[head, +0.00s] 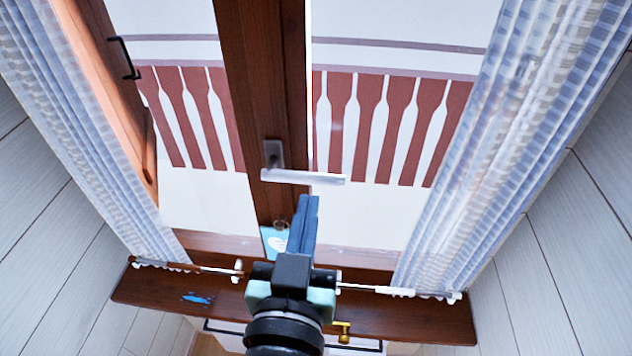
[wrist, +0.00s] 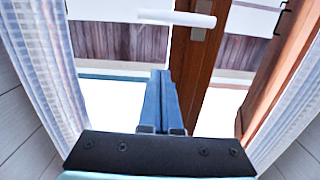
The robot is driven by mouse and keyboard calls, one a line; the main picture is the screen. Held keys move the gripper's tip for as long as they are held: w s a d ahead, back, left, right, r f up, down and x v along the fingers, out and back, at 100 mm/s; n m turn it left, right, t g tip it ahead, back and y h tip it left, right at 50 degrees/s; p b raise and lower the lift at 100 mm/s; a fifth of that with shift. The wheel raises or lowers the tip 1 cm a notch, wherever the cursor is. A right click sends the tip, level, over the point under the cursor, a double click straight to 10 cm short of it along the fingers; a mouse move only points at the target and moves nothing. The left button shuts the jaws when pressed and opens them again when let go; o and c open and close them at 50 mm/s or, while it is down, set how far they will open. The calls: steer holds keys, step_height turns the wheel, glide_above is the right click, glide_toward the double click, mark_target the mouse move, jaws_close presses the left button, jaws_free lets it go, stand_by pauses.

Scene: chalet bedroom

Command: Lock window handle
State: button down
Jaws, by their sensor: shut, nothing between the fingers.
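The white window handle (head: 302,177) sits on a metal plate (head: 272,152) on the brown wooden window frame (head: 262,60). Its lever lies about level and points right in the head view. In the wrist view the handle (wrist: 177,18) is at the top, its lever pointing left. My gripper (head: 308,199) is shut and empty, its blue fingers together. The fingertips are just below the lever in the head view and appear apart from it. In the wrist view the fingertips (wrist: 160,75) also show below the handle with a gap.
Sheer curtains hang at the left (head: 85,120) and right (head: 500,140) of the window. A brown wooden sill (head: 420,318) with a blue patch runs below. White rods lie across it on both sides of my arm. An open wooden panel (head: 115,85) with a black handle stands at left.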

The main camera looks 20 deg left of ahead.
steer(key=w+b, duration=0.2)
steer(key=b, duration=0.1)
steer(key=p, duration=0.3)
glide_above(316, 181)
steer(key=v, duration=0.3)
steer(key=f, duration=0.2)
steer(key=shift+w+f, duration=0.35)
steer(key=shift+f, duration=0.05)
steer(key=shift+w+f, duration=0.1)
steer(key=shift+f, duration=0.75)
